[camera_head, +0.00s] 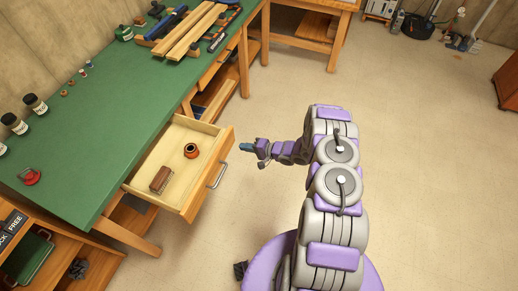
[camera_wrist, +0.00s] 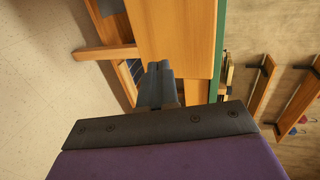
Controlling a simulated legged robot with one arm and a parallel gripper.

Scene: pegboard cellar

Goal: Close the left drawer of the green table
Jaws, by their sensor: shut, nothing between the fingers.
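The green table (camera_head: 118,100) fills the left of the head view. Its left drawer (camera_head: 205,141) is pulled out toward the floor side, with a metal handle (camera_head: 218,171) on its front. A small orange-brown pot (camera_head: 191,151) and a brown block (camera_head: 161,179) lie inside it. My gripper (camera_head: 246,147) is shut and empty, in the air to the right of the drawer front and apart from it in the head view. In the wrist view my gripper (camera_wrist: 159,69) points toward wooden furniture; which panel that is, I cannot tell.
Planks (camera_head: 188,33), jars (camera_head: 35,103) and a red object (camera_head: 30,176) stand on the green top. A wooden shelf unit (camera_head: 60,225) stands at the lower left. Another wooden bench (camera_head: 305,30) is at the back. The floor (camera_head: 425,150) to the right is clear.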

